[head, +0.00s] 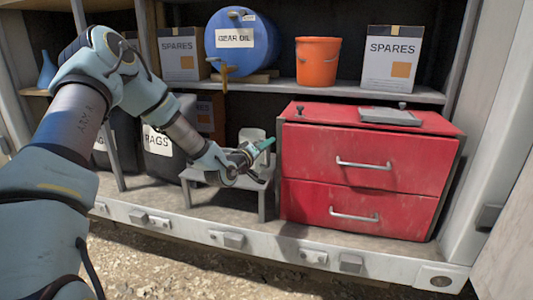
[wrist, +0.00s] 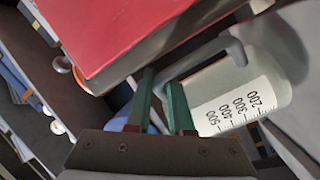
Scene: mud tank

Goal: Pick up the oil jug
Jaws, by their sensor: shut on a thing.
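The oil jug (head: 251,134) is pale grey-white and stands in the head view behind my gripper, above the small grey stand (head: 262,184); its lower part is hidden. In the wrist view the jug (wrist: 262,82) lies to the right, with a dark number scale on its side and a handle reaching left. My gripper (head: 265,144) has green fingers. In the wrist view my gripper (wrist: 161,82) is shut on the jug's handle, which runs between the fingers. I cannot tell whether the jug touches the stand.
A red drawer cabinet (head: 365,160) is close to the right of my gripper. A dark bin marked RAGS (head: 160,140) is to the left. The shelf above holds a blue gear oil drum (head: 238,50), an orange bucket (head: 317,62) and SPARES boxes (head: 392,60).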

